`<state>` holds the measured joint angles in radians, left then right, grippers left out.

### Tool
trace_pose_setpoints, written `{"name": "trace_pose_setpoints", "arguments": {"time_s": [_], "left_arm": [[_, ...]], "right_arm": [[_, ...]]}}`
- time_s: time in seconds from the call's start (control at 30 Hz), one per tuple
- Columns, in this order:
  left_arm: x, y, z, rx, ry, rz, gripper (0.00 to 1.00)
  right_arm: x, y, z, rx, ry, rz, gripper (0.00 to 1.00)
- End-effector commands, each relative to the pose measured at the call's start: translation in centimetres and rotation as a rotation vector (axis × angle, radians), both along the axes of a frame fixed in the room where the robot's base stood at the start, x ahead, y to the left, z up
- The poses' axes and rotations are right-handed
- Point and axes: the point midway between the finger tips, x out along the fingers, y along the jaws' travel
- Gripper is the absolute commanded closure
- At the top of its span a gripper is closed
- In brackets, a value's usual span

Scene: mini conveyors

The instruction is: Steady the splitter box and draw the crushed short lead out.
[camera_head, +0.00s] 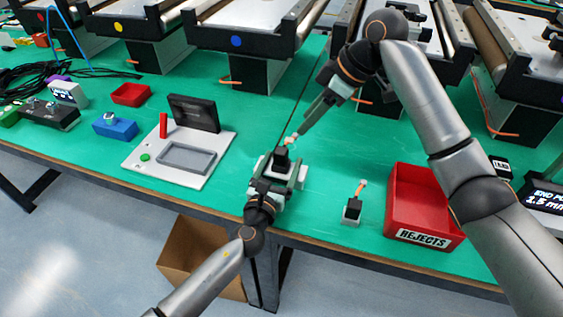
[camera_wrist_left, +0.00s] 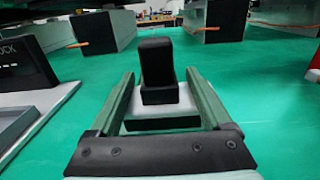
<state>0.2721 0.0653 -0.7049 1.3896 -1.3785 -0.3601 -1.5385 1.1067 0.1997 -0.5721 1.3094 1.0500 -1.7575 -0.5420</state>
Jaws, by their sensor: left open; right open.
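A small black block on a pale base, which looks like the splitter box (camera_head: 281,160), stands near the table's front edge. It also shows upright between my left fingers in the left wrist view (camera_wrist_left: 157,72). My left gripper (camera_head: 279,172) is open around it, with a finger on each side; I cannot tell whether they touch it. A short orange lead with a pale tip (camera_head: 291,139) shows just above the block. My right gripper (camera_head: 303,128) is open and comes down from the upper right, its tips close to the lead. Contact there is too small to tell.
A similar small block with an orange lead (camera_head: 352,208) stands to the right, beside a red REJECTS bin (camera_head: 428,242). A pale fixture (camera_head: 140,160) with a dark upright panel lies to the left. Conveyors (camera_head: 243,38) line the back. Green table is clear between these.

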Motion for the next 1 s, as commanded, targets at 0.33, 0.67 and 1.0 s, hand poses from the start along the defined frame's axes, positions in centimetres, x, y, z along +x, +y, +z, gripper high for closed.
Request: {"name": "trace_pose_setpoints", "arguments": {"time_s": [0.33, 0.67, 1.0], "left_arm": [[0.22, -0.08, 0.02, -0.002, 0.001, 0.0, 0.2], [0.2, -0.06, 0.0, -0.001, 0.0, 0.0, 0.57], [0.19, -0.06, -0.01, -0.001, 0.0, 0.0, 0.95]], "right_arm": [[0.0, 0.0, 0.0, 0.0, 0.0, 0.0, 0.5], [0.0, 0.0, 0.0, 0.0, 0.0, 0.0, 0.5], [0.0, 0.0, 0.0, 0.0, 0.0, 0.0, 0.5]]}}
